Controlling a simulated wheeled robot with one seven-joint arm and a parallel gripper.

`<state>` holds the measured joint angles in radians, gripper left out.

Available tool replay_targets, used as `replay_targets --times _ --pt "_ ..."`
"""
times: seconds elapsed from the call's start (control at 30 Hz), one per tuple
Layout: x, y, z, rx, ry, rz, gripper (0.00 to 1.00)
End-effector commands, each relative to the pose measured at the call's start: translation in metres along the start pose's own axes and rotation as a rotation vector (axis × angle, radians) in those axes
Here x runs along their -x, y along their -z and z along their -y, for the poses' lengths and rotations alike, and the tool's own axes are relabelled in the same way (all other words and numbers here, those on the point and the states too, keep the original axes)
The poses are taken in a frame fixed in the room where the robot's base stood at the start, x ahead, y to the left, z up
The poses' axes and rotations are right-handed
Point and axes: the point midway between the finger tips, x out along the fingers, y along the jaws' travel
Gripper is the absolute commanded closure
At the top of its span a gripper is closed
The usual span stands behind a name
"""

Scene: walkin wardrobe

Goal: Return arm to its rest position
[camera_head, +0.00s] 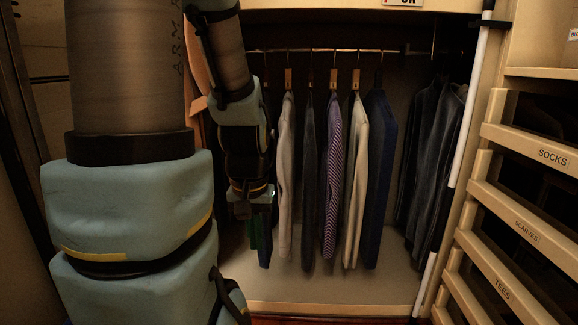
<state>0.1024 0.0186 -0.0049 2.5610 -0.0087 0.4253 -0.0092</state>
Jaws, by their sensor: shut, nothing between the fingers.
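My arm comes down from the top left and fills much of the left side of the head view. My gripper (253,207) is at the lower end of the far arm section, pointing down. It is small and dark here, and it is shut with nothing held. It is in front of the left end of the row of hanging clothes, and it hides part of the leftmost garments. I cannot tell whether it touches them.
Several garments hang on a rail (410,52), among them a striped purple shirt (333,170). Dark clothes (432,150) hang further right. A white pole (470,110) stands by labelled drawers (530,150) at the right. The wardrobe floor (345,285) is clear.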

Motion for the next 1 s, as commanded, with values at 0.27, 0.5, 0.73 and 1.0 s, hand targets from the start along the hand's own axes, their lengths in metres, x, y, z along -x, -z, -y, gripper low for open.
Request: replay_targets --times 0.27,0.5,0.73,1.0 --pt "0.072 0.011 -0.001 -0.006 0.001 -0.002 1.0" --pt "0.147 0.021 -0.001 -0.008 0.001 -0.002 1.0" --pt "0.217 0.031 -0.002 -0.009 0.001 -0.002 1.0" --pt "0.289 0.041 -0.002 -0.009 0.001 -0.002 1.0"
